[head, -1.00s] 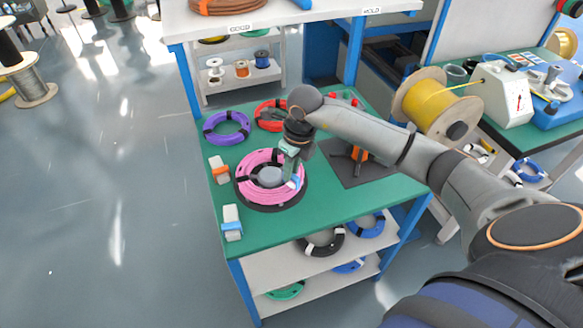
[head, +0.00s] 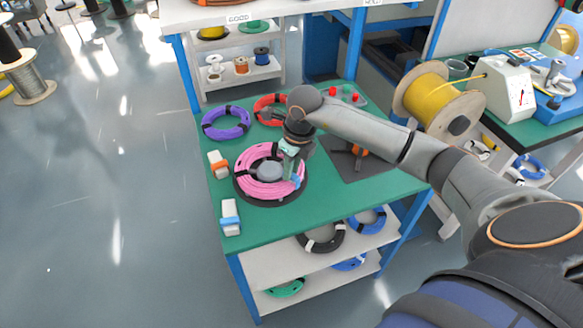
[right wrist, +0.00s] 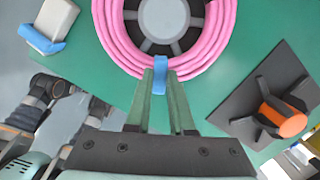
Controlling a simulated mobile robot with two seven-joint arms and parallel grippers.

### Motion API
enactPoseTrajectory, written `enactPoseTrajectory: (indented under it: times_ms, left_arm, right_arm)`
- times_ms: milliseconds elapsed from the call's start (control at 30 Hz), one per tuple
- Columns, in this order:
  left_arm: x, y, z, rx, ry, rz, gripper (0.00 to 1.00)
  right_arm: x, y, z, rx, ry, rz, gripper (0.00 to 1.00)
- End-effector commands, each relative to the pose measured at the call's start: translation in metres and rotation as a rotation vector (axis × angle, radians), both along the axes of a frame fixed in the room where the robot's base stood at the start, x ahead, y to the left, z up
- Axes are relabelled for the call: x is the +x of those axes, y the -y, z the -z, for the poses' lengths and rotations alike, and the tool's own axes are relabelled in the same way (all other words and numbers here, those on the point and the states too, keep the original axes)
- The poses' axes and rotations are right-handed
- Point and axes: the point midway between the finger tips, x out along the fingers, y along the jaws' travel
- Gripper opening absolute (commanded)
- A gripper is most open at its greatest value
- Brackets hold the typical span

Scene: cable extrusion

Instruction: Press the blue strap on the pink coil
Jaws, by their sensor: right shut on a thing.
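The pink coil (head: 262,187) lies on a dark round holder with a grey hub (head: 269,171) at the table's left front. In the right wrist view the pink coil (right wrist: 222,45) fills the top. The blue strap (right wrist: 184,66) is wrapped over the coil's near side there; it also shows in the head view (head: 297,181). My right gripper (head: 291,172) points down at the coil's right side. In the right wrist view its green fingertips (right wrist: 160,75) are close together, shut on the blue strap at the coil's edge. My left gripper is out of view.
A white block with an orange strap (head: 218,164) and one with a blue strap (head: 230,217) stand at the left table edge. Purple (head: 226,122) and red coils lie behind. A dark plate with an orange-centred fixture (head: 358,152) is at right. The front right table is clear.

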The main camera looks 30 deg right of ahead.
Motion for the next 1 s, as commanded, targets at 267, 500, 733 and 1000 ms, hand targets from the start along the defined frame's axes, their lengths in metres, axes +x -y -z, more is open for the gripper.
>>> enactPoseTrajectory:
  times_ms: [267, 500, 733, 1000]
  left_arm:
    - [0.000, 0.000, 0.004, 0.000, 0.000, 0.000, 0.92]
    - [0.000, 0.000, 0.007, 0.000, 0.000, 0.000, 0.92]
    - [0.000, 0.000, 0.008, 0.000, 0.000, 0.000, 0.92]
    - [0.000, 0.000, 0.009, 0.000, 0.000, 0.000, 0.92]
  right_arm:
    - [0.000, 0.000, 0.005, 0.000, 0.000, 0.000, 0.00]
    - [0.000, 0.000, 0.008, 0.000, 0.000, 0.000, 0.00]
    - [0.000, 0.000, 0.010, 0.000, 0.000, 0.000, 0.00]
    - [0.000, 0.000, 0.012, 0.000, -0.001, 0.000, 0.00]
